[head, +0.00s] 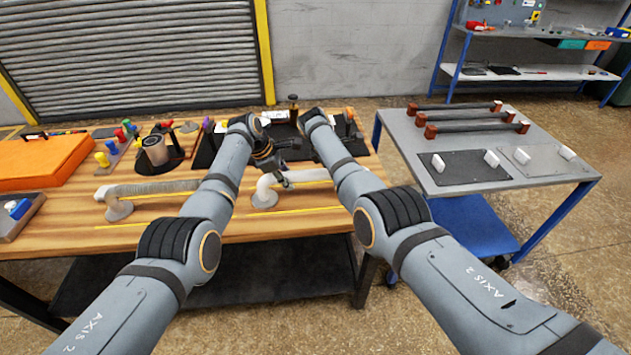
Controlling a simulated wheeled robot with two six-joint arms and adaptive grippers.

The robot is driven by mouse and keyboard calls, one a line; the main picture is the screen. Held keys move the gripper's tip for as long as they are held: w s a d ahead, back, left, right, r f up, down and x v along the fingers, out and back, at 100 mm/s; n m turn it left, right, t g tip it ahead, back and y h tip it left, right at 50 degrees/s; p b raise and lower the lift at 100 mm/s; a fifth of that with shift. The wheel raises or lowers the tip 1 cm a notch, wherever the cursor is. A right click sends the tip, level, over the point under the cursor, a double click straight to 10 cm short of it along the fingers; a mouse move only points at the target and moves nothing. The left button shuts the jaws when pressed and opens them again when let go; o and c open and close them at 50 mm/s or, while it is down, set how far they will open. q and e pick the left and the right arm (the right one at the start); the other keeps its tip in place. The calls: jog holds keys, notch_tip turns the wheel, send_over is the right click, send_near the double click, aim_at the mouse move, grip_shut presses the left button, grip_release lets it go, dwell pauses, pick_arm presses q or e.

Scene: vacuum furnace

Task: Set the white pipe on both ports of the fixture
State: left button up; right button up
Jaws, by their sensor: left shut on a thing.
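A white pipe (265,190) with a bent end is low over the front of the wooden bench, right of centre. My left gripper (286,179) is shut on it, reaching down from the left wrist. The pipe's right part runs behind my right forearm, so its far end is hidden. I cannot tell whether the pipe touches the ports, which are not clear here. My right arm's wrist is above and behind the pipe; its gripper is dark and lost among dark parts, and I cannot make out its fingers.
Another pale pipe (150,188) with a round foot stands on the bench to the left. A grey table (455,130) with dark bars and two plates stands to the right, beyond a gap.

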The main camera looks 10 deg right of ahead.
pick_arm(q)
grip_shut()
pick_arm(e)
grip_shut()
pick_arm(q)
jog(key=shift+r, duration=0.15)
pick_arm(e)
jog(key=shift+w+r, duration=0.1)
jog(key=shift+r, duration=0.05)
